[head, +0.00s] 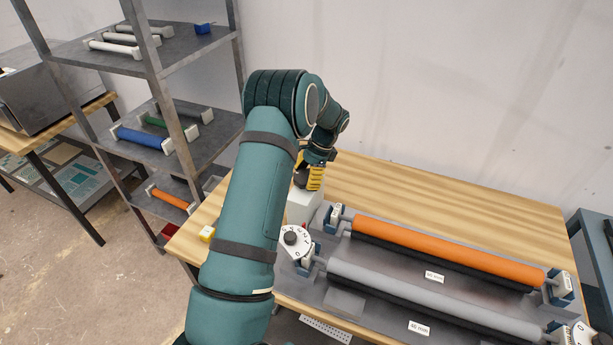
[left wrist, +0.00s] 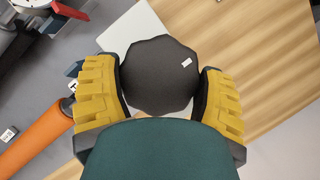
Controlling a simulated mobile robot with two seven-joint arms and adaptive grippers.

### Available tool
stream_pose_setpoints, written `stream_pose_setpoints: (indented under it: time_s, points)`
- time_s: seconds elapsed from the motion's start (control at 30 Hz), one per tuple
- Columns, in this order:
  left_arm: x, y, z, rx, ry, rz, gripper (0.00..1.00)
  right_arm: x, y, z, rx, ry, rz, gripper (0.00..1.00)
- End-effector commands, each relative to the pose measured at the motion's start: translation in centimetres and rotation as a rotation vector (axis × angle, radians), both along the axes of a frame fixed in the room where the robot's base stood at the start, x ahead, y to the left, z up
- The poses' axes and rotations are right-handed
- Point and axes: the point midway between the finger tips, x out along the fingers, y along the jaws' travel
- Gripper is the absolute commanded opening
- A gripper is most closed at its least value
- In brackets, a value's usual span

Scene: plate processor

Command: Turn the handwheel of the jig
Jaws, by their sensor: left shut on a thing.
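My left gripper (head: 314,178) reaches past the rollers to the back left of the wooden table. In the left wrist view its yellow fingers (left wrist: 160,98) are shut on the handwheel (left wrist: 158,75), a dark, many-sided wheel with a small white mark at its upper right. One finger is on each side of it. The wheel sits over a white block (head: 303,206), whose light top also shows in the left wrist view (left wrist: 137,32). The jig (head: 345,303) is a grey bed bearing an orange roller (head: 440,250) and a grey roller (head: 430,297). My right gripper is out of view.
A white lettered dial (head: 296,243) with a dark knob stands close beside my left arm. A metal shelf (head: 190,140) with rollers stands at left. The wooden table (head: 430,195) is clear behind the jig.

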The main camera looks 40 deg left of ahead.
Motion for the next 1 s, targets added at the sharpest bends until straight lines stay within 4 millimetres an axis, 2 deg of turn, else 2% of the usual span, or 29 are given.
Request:
stream_pose_setpoints:
  time_s: [0.03, 0.07, 0.1, 0.13, 0.37, 0.53, 1.0]
  points:
    - [-0.2, 0.2, 0.0, 0.002, 0.005, 0.004, 0.37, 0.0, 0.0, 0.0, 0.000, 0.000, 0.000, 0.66]
    - [-0.2, 0.2, 0.0, 0.002, 0.005, 0.004, 0.82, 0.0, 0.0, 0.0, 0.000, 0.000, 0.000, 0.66]
    - [-0.2, 0.2, 0.0, 0.002, 0.005, 0.004, 0.96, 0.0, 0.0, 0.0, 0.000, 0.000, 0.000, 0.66]
    - [-0.2, 0.2, 0.0, 0.002, 0.005, 0.004, 1.00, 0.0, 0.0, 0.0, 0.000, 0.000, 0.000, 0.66]
    - [-0.1, 0.1, 0.0, 0.001, 0.002, 0.003, 1.00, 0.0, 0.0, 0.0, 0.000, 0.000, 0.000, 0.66]
    - [0.5, -0.1, 1.2, 0.002, -0.002, 0.001, 1.00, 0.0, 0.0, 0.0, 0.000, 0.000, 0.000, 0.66]
    - [3.3, -1.6, 9.3, 0.002, -0.001, 0.003, 1.00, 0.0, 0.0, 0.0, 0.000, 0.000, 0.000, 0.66]
